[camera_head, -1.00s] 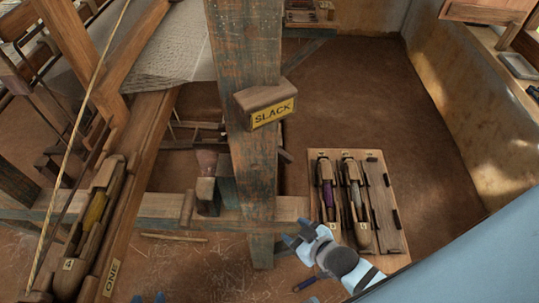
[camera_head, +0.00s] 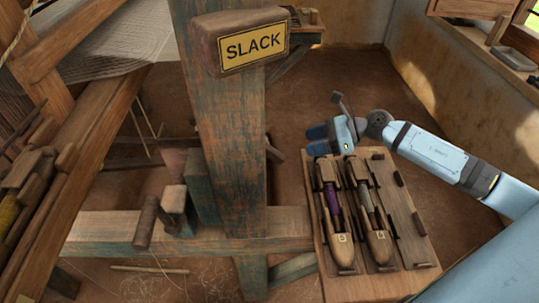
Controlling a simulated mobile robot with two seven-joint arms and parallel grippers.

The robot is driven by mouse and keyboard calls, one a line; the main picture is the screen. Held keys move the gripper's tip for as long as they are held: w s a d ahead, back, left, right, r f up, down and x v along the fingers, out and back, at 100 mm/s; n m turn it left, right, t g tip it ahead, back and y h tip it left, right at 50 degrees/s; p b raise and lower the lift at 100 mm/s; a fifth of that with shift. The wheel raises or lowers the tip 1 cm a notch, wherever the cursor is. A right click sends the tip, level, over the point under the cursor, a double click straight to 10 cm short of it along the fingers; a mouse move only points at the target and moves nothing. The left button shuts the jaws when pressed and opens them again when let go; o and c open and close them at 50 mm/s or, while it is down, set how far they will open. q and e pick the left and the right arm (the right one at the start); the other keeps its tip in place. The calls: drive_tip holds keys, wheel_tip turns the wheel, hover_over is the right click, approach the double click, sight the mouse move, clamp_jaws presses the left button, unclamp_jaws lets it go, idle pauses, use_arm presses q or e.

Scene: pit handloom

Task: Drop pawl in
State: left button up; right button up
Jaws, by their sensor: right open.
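A yellow SLACK sign (camera_head: 253,47) sits on a wooden block on the worn upright post (camera_head: 225,130) of the loom. Low beside the post, a short wooden peg or lever (camera_head: 147,222) stands next to a pale-topped block (camera_head: 176,203) on the cross beam. I cannot tell for sure which piece is the pawl. My right gripper (camera_head: 317,140) is open, with dark blue fingers pointing left. It appears empty, right of the post and over the far edge of the shuttle board. My left gripper is not in view.
The wooden board (camera_head: 405,215) holds two shuttles, one with purple thread (camera_head: 333,203) and one with grey thread (camera_head: 367,203). A cross beam (camera_head: 100,226) runs along the loom's base. The brown floor (camera_head: 345,70) behind my right gripper is clear.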

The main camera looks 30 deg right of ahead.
sight(276, 151)
drive_tip(key=x, duration=1.2)
drive_tip(key=shift+a, duration=0.1)
